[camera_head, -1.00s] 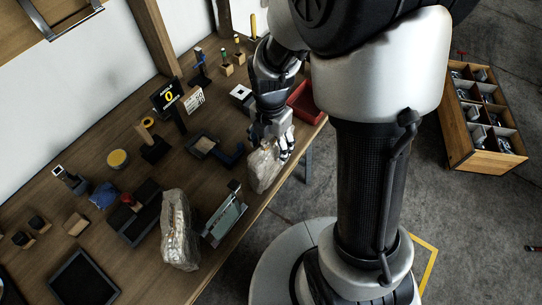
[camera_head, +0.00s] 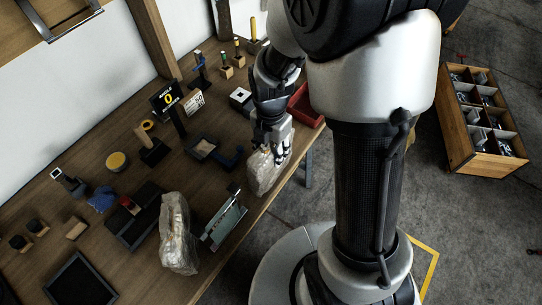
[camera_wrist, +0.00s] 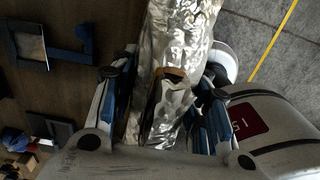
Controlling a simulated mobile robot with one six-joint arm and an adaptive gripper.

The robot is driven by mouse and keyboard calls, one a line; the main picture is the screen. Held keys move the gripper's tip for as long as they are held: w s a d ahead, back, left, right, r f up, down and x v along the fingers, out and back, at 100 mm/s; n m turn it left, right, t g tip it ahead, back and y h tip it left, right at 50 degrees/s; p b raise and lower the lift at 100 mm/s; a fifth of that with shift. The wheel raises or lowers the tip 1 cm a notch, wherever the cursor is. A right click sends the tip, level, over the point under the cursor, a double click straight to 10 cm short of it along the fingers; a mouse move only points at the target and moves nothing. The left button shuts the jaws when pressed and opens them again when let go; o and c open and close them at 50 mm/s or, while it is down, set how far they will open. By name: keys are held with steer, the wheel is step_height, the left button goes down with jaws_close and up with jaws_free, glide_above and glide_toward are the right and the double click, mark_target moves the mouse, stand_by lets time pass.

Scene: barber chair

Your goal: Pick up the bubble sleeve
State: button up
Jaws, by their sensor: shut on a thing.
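A crinkled, silvery clear bubble sleeve (camera_head: 264,176) stands at the right front edge of the wooden table. My gripper (camera_head: 270,153) is over its upper part, with fingers on both sides. In the wrist view the sleeve (camera_wrist: 180,50) runs between the two fingers of my gripper (camera_wrist: 160,85), which are shut on it. I cannot tell whether its lower end touches the table. A second, similar wrapped bundle (camera_head: 176,240) stands apart on the table to the left.
A metal-and-glass stand (camera_head: 224,222) is between the two wrapped bundles. A blue-handled tool with a tray (camera_head: 203,148) lies left of my gripper. A red bin (camera_head: 303,106) is behind it. A wooden compartment crate (camera_head: 484,120) stands on the floor at right.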

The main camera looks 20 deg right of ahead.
steer(key=shift+r, duration=0.1)
step_height(320, 180, up, 20)
steer(key=p, duration=0.7)
stand_by(0.4)
